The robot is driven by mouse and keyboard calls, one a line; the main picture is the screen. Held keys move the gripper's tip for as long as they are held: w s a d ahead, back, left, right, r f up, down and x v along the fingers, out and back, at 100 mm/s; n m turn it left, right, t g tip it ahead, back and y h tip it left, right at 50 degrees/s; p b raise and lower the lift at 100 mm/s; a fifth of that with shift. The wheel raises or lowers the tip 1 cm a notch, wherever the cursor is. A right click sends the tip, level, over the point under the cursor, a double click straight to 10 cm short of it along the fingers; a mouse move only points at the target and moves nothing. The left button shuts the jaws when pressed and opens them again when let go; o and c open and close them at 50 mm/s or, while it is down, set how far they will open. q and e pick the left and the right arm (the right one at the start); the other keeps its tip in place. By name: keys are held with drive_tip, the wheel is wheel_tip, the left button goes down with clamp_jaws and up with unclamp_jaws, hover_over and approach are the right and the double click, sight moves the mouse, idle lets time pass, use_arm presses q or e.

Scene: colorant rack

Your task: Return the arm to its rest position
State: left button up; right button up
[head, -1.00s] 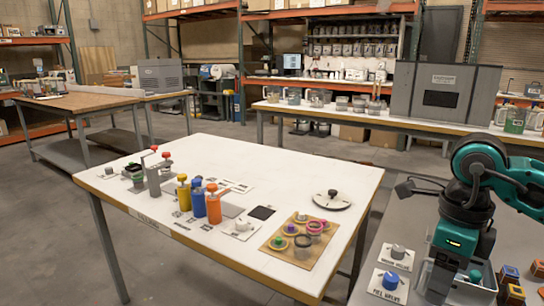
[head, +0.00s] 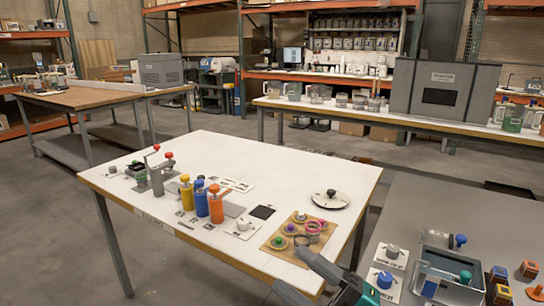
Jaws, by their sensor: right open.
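My right gripper (head: 286,268) shows at the bottom middle of the head view, pointing up and left towards the white table's near right corner. Its two dark fingers are spread, with nothing visible between them. Only the fingers and part of the hand show; the rest of my right arm is below the picture's edge. My left gripper and left arm are not in view.
The grey table (head: 420,205) at right carries a metal tray-like fixture (head: 447,275), knobs and small blocks. Floor shows between the tables.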

drive_tip(key=w+d+f+m+t+h, duration=0.1)
drive_tip(key=d+f+m+t+h, duration=0.5)
drive_tip(key=f+m+h, duration=0.45)
drive_tip(key=s+d+f+m+g+h+p, duration=0.1)
drive_tip(key=s+d+f+m+g+h, duration=0.2)
drive_tip(key=s+f+m, duration=0.3)
drive_tip(key=s+d+f+m+g+h+p, duration=0.1)
drive_tip(key=s+d+f+m+g+h, duration=0.2)
drive_tip(key=f, duration=0.7)
drive_tip(key=s+d+m, duration=0.1)
drive_tip(key=s+m, duration=0.1)
drive_tip(key=m, duration=0.1)
drive_tip(key=shift+s+d+g+h, duration=0.2)
drive_tip(key=shift+s+g+h, duration=0.15)
drive_tip(key=shift+g, duration=0.05)
